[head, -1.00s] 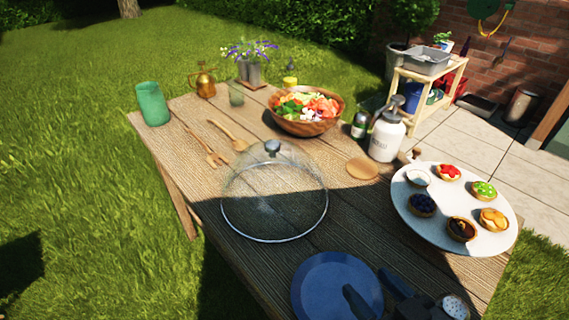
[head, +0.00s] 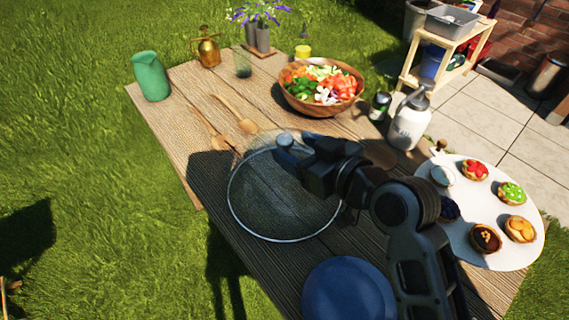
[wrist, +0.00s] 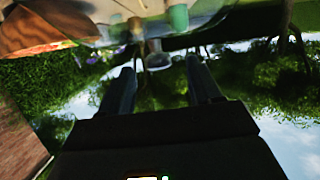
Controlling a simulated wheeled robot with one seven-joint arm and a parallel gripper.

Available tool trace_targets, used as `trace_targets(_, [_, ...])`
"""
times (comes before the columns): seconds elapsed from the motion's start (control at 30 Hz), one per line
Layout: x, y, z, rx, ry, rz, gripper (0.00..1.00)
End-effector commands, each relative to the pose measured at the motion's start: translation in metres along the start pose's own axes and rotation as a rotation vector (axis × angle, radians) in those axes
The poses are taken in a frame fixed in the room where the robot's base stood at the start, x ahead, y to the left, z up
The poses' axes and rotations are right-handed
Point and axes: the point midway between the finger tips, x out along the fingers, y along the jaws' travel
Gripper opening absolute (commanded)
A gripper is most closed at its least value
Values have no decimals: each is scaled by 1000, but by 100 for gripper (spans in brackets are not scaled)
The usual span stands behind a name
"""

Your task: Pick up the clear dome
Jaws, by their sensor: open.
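The clear dome (head: 262,200) stands rim down on the wooden table, left of my arm in the head view. In the wrist view, the picture is upside down and the dome (wrist: 110,28) hangs in from the top edge. Its knob (wrist: 157,58) appears between the two fingertips of my gripper (wrist: 160,66). The fingers are apart and nothing is held. I cannot tell how deep the knob sits between them. My arm hides the dome's right side in the head view.
A blue plate (head: 345,292) lies in front, partly under my arm. A salad bowl (head: 321,88) and white pump bottle (head: 408,122) stand behind. A white tart platter (head: 515,252) is at right. Wooden servers (head: 236,117) lie left, near a green pitcher (head: 151,77).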

Motion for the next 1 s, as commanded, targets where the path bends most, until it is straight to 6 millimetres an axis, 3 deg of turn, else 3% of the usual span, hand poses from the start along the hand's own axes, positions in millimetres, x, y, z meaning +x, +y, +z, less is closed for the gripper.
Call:
trace_targets(0.3, [41, 2, -1, 1, 1, 0, 63])
trace_targets(0.6, [46, 3, 0, 0, 1, 1, 63])
trace_targets(1.0, [46, 3, 0, 1, 1, 1, 26])
